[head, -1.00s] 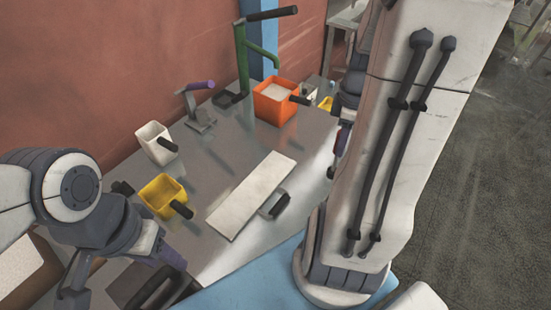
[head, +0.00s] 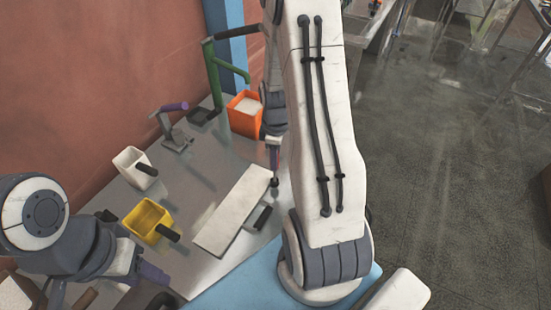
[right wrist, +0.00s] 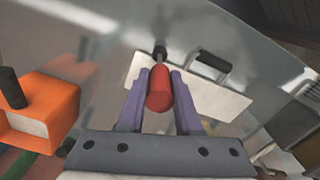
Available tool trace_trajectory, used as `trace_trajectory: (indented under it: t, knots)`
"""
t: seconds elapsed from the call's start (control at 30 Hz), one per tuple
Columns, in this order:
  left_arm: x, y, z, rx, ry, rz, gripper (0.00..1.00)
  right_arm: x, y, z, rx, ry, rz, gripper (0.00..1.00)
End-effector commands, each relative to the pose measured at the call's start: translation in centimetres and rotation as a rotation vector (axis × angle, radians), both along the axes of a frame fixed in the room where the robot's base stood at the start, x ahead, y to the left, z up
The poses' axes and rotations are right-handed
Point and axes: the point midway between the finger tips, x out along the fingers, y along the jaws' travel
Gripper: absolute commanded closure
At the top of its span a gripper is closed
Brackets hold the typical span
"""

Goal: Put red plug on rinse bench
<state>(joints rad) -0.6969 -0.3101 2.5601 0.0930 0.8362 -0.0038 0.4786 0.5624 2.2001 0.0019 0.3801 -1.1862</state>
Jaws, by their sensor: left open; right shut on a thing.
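The red plug (right wrist: 160,88) is a rounded red cylinder with a dark knob at its far end, seen in the right wrist view. My right gripper (right wrist: 158,76) is shut on it, with a purple finger on each side. In the head view my right gripper (head: 274,163) hangs over the metal worktop (head: 200,170), near the white board; my arm hides part of it. My left gripper (head: 150,275) is open at the lower left of the head view, near the yellow box. I cannot tell which surface is the rinse bench.
A white board (head: 232,210) with a dark handle lies on the worktop. An orange bin (head: 244,117), yellow box (head: 147,219), white box (head: 132,168), purple-handled lever (head: 175,125) and green stand (head: 213,75) stand around. Open floor (head: 440,190) lies right; metal frames stand beyond.

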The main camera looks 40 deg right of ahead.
Motion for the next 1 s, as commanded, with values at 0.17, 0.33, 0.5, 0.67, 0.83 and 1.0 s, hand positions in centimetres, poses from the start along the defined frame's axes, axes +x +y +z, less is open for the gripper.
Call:
trace_trajectory:
  t: [0.17, 0.33, 0.5, 0.67, 0.83, 1.0]
  knots:
    - [0.0, 0.0, 0.7, 0.000, 0.000, -0.001, 0.50, 0.0, 0.0, -1.4, 0.000, 0.000, 0.000, 1.00]
    - [0.0, 0.0, 0.6, 0.000, 0.000, -0.001, 0.50, 0.0, 0.0, -1.5, -0.001, -0.002, 0.000, 1.00]
    - [0.0, 0.0, 0.3, 0.000, 0.000, -0.001, 0.50, 0.0, 0.0, -1.9, 0.000, -0.001, 0.000, 1.00]
    - [0.0, 0.0, 0.4, 0.000, 0.000, 0.000, 0.50, 0.0, 0.0, -1.9, 0.000, -0.001, 0.000, 0.37]
    - [0.0, 0.0, 0.4, 0.000, 0.000, 0.000, 0.50, 0.0, 0.0, -1.8, -0.001, -0.001, 0.000, 0.37]
    - [0.0, 0.0, 0.7, 0.000, 0.000, -0.001, 0.50, 0.0, 0.0, -1.5, 0.000, -0.001, 0.000, 0.37]
